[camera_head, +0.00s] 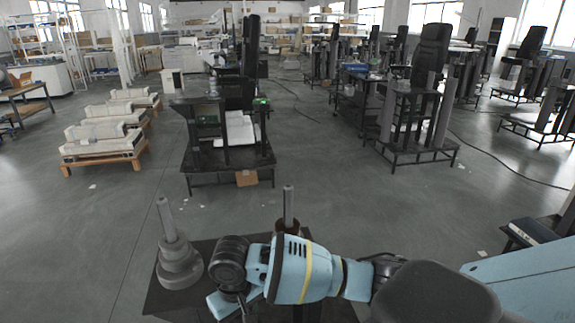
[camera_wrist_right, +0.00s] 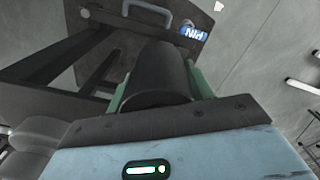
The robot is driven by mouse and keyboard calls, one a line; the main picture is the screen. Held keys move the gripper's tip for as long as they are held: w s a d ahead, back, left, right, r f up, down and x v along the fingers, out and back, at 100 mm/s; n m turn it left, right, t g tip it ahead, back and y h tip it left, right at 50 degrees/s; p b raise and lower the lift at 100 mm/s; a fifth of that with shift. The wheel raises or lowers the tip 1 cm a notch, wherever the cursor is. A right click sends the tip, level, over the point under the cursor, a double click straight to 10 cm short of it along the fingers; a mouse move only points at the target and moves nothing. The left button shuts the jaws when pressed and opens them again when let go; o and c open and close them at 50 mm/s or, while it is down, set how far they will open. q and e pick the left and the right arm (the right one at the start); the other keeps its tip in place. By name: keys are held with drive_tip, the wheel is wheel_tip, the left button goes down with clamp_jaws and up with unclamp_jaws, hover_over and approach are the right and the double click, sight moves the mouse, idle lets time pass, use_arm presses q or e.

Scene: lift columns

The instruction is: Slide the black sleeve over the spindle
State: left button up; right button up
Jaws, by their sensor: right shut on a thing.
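My right gripper (camera_wrist_right: 160,88) is shut on the black sleeve (camera_wrist_right: 158,70), a dark cylinder between its green fingers in the right wrist view. I cannot tell which the task means. My left gripper is not in view.
The dark table (camera_head: 152,300) lies under my right arm. A black workstation (camera_head: 230,170) stands ahead, with white column units on pallets (camera_head: 105,145) to its left. Open grey floor lies between. The right wrist view shows a blue-and-white labelled item (camera_wrist_right: 193,33) beside a metal handle (camera_wrist_right: 150,8).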

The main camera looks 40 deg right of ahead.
drive_tip(key=shift+w+a+r, duration=0.15)
drive_tip(key=shift+a+r, duration=0.1)
drive_tip(key=shift+r, duration=0.05)
drive_tip(key=shift+d+f, duration=0.1)
drive_tip(key=shift+d, duration=0.05)
